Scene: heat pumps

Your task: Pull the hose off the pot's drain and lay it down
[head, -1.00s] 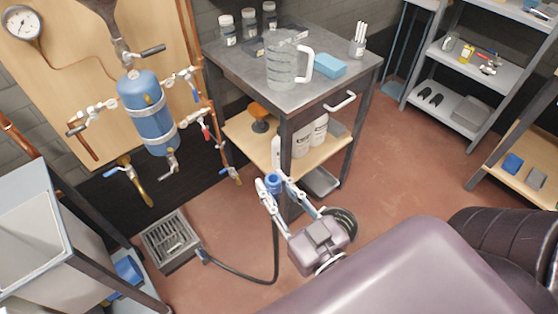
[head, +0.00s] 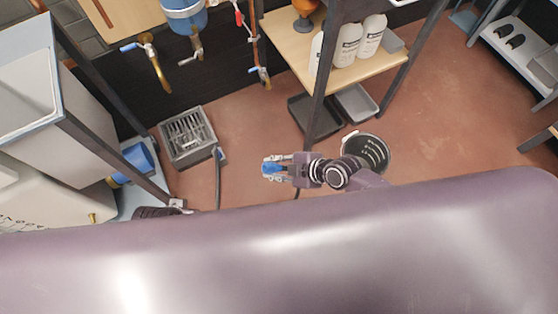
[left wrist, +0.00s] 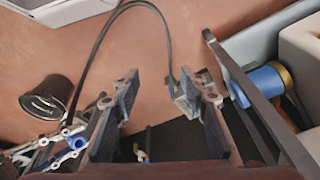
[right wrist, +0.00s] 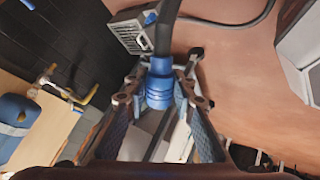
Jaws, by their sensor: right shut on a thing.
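My right gripper (head: 278,169) is shut on the blue coupling (right wrist: 159,84) at the end of the black hose (right wrist: 166,30), low above the open floor. The coupling is clear of the pot. The blue pot (head: 184,14) on the wall board is cut off at the top of the head view, with its drain valve (head: 197,48) below it. The hose also shows in the head view beside the grated floor box (head: 187,136); my body hides its middle. My left gripper (left wrist: 157,88) is open and empty; it barely shows at lower left in the head view.
A black bucket (head: 367,153) stands just right of my right gripper. A shelf trolley (head: 300,45) with white bottles is behind it, with trays beneath. A sink stand (head: 75,140) is at left. Bare red floor (head: 440,120) lies at right.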

